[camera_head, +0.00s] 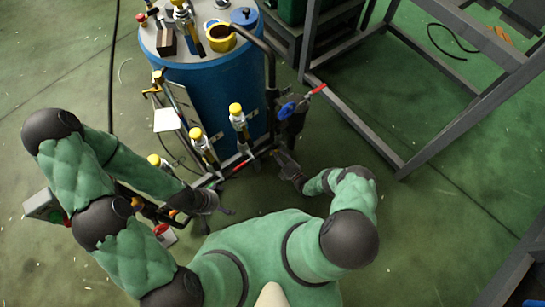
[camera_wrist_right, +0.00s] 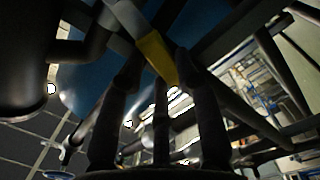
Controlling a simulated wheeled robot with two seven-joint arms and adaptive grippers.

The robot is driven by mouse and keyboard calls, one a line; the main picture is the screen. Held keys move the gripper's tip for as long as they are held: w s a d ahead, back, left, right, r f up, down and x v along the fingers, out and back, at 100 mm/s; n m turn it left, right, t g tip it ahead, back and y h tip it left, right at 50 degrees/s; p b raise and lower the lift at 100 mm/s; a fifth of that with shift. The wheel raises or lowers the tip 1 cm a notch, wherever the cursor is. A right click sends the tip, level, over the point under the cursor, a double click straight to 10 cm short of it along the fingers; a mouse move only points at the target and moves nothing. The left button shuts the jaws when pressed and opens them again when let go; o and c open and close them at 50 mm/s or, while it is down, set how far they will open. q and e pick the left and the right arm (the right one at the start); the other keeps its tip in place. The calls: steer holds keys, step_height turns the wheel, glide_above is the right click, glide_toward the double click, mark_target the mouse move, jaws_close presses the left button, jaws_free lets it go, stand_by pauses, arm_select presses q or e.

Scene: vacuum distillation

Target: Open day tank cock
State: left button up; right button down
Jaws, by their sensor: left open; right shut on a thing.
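The day tank appears to be the blue drum (camera_head: 215,95) with a grey top, at the upper middle of the head view. My right gripper (camera_head: 282,160) is low at the drum's front right, beside dark pipework. In the right wrist view, the right gripper (camera_wrist_right: 158,68) is shut on a yellow-sleeved lever (camera_wrist_right: 154,52) with a grey metal arm, seemingly the cock handle. The dark wrist hides this lever in the head view. My left gripper (camera_head: 212,203) is open near the pipework at the drum's lower left.
Yellow-capped fittings (camera_head: 236,109) stand along the pipe in front of the drum. A blue valve part (camera_head: 286,110) and a red handle (camera_head: 318,89) are right of it. A grey steel frame (camera_head: 350,115) stands further right.

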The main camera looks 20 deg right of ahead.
mark_target(285, 145)
steer(key=m, duration=0.1)
steer(key=d+r+m, duration=0.1)
steer(key=m, duration=0.1)
steer(key=shift+w+r, duration=0.15)
steer(key=shift+r, duration=0.15)
steer(key=m, duration=0.1)
steer(key=d+r+m, duration=0.1)
steer(key=m, duration=0.1)
steer(key=shift+w+d+r, duration=0.25)
steer(key=shift+w, duration=0.05)
arm_select(q)
steer(key=shift+w+d, duration=0.2)
steer(key=shift+d, duration=0.25)
arm_select(e)
steer(key=shift+w+d+r+m, duration=0.2)
steer(key=shift+d+m, duration=0.4)
steer(key=shift+m, duration=0.6)
steer(key=shift+w+d+r+m, duration=0.2)
steer(key=shift+d+m, duration=0.45)
steer(key=shift+m, duration=0.55)
steer(key=shift+w+d+r+m, duration=0.2)
steer(key=shift+d+m, duration=0.4)
steer(key=shift+m, duration=0.6)
steer(key=shift+w, duration=0.1)
steer(key=c, duration=0.9)
jaws_free()
